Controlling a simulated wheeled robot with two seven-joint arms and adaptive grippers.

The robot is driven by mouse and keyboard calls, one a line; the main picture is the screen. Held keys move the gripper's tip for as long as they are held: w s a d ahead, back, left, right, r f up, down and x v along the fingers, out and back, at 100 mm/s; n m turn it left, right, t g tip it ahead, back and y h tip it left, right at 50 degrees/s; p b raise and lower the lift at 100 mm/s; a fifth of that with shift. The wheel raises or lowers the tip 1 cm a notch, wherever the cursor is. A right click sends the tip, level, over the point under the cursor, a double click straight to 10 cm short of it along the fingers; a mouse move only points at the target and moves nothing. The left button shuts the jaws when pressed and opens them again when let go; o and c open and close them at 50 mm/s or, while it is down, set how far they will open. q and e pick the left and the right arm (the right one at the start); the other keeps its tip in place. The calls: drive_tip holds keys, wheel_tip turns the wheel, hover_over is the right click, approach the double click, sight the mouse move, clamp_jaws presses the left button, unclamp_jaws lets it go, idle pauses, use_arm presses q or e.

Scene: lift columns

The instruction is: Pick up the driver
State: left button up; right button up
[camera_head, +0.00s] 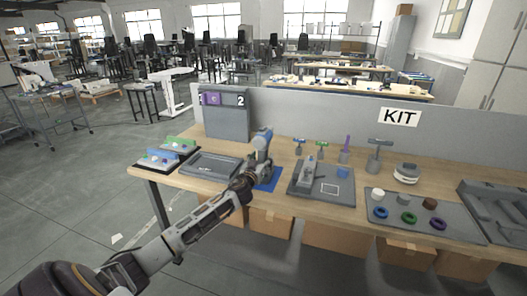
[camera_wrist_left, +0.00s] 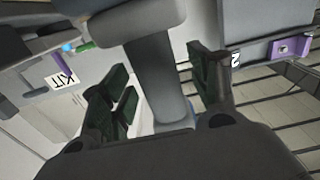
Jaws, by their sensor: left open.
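The driver (camera_head: 263,142) is a grey upright tool above the blue mat (camera_head: 269,181) on the workbench, in the head view. My left gripper (camera_head: 253,171) is at its lower part, and arm and gripper hide some of it. In the left wrist view the driver's grey handle (camera_wrist_left: 160,80) stands between the two dark fingers of my left gripper (camera_wrist_left: 162,75), with its wider body above. The fingers are open, with a visible gap on the left side of the handle. I cannot tell whether the right finger touches it. My right gripper is not in view.
Left of the driver are a dark tray (camera_head: 211,166) and an upright grey panel (camera_head: 226,119). Right of it are a grey fixture board (camera_head: 337,196), several small hand tools and a plate with coloured rings (camera_head: 455,218). A low partition (camera_head: 330,128) runs behind.

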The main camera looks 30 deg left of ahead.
use_arm(q)
drive_tip(key=shift+x, duration=0.85)
drive_tip(key=shift+w, duration=0.35)
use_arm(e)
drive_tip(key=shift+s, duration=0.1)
use_arm(q)
drive_tip(key=shift+c, duration=0.4)
drive_tip(key=c, duration=1)
clamp_jaws()
drive_tip(key=shift+a+r, duration=0.1)
drive_tip(key=shift+r, duration=0.05)
drive_tip(key=shift+w, duration=0.1)
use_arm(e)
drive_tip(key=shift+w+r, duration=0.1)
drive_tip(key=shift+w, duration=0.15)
